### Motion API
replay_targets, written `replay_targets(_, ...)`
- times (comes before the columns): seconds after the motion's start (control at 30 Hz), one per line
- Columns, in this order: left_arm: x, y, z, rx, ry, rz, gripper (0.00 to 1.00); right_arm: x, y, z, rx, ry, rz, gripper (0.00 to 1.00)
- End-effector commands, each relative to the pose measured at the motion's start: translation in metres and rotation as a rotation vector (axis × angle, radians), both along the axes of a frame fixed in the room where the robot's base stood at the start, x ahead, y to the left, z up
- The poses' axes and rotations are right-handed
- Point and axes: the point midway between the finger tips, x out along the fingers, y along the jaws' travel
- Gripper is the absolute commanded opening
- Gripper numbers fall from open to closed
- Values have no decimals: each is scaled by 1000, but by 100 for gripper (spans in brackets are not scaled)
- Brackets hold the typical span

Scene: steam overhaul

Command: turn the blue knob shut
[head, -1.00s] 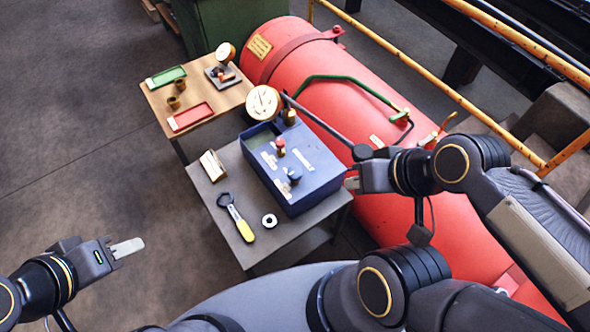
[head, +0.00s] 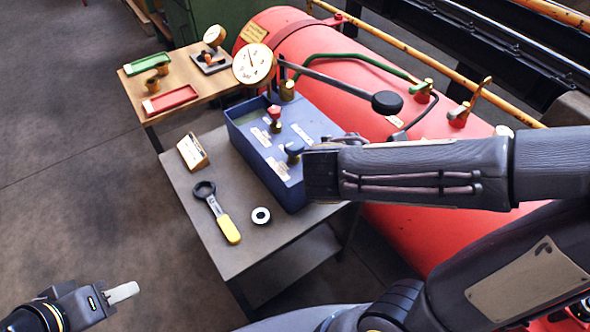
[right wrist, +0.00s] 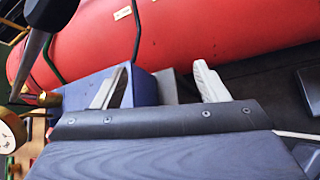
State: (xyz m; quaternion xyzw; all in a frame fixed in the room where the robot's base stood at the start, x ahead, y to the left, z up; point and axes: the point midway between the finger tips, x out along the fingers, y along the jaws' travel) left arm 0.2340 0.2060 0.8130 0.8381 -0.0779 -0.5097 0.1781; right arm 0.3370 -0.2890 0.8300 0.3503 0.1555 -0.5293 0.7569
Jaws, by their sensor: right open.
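The blue knob (head: 293,150) stands on a brass stem on top of the blue box (head: 296,195), near its front right corner. A red knob (head: 274,113) stands farther back on the same box. My right gripper is just right of the blue knob in the head view, its fingers hidden there. In the right wrist view my right gripper (right wrist: 160,80) is open, its fingers wide apart with the box's blue wall and dark floor beyond; the blue knob does not show there. My left gripper (head: 122,292) hangs at the lower left, far from the box; its finger gap cannot be made out.
The grey table (head: 190,205) also bears a yellow-handled wrench (head: 222,218), a metal ring (head: 261,215) and a small card block (head: 193,152). A dial gauge (head: 254,64) and a long black-ended lever (head: 345,82) rise behind the box. A red tank (head: 350,60) lies behind.

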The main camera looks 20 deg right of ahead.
Motion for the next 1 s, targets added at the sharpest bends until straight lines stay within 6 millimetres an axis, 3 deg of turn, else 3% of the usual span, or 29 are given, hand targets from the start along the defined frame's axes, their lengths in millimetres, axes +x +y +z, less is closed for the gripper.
replay_targets(0.03,0,0,-44,0,0,0,36,17,11,-36,-102,8,97,67)
replay_targets(0.1,0,0,-72,0,0,0,36,41,28,-49,-250,4,227,67)
replay_targets(0.2,0,0,-106,0,0,0,36,69,59,-64,-440,-19,386,67)
replay_targets(0.33,0,0,-136,0,0,0,36,91,97,-76,-620,-62,533,67)
replay_targets(0.5,0,0,-156,0,0,0,36,104,131,-83,-754,-109,633,67)
replay_targets(0.6,0,0,-159,0,0,0,36,107,140,-83,-788,-124,660,67)
replay_targets(0.77,0,0,-161,0,-1,0,36,120,134,-81,-793,-126,660,67)
replay_targets(1.0,0,0,-170,0,0,0,36,153,113,-81,-793,-126,657,67)
